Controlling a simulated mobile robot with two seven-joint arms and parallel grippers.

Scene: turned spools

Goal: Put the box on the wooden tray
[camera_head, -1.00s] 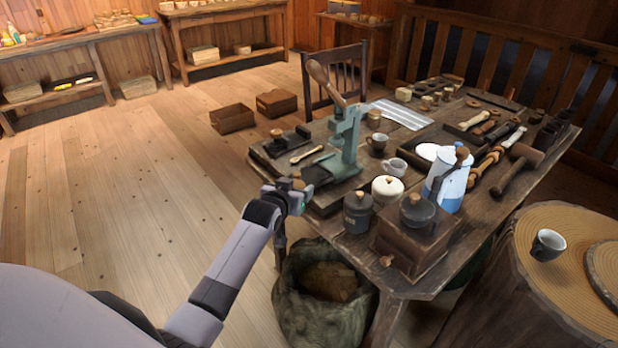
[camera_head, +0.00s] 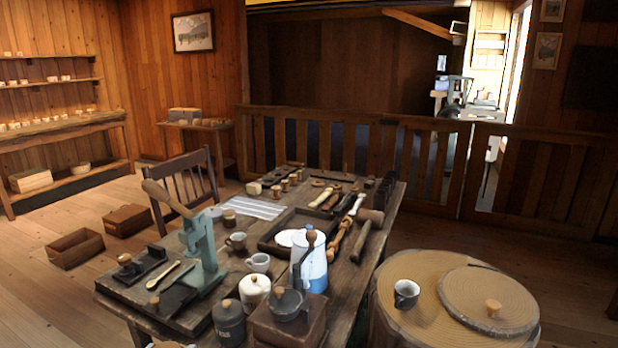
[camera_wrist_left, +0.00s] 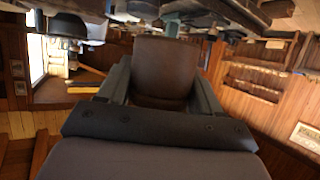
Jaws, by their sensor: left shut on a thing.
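In the left wrist view, my left gripper (camera_wrist_left: 163,95) is shut on a plain brown box (camera_wrist_left: 165,65), with a dark finger along each side of it. The box's far end and underside are hidden. My right gripper is in neither view.
The workbench (camera_head: 345,245) is crowded: a green press (camera_head: 203,255), a blue-and-white pot (camera_head: 312,268), a grinder (camera_head: 288,322), mugs, a mallet (camera_head: 368,230) and turned tools. A stump (camera_head: 440,325) with a mug stands at right. Floor at left is mostly open.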

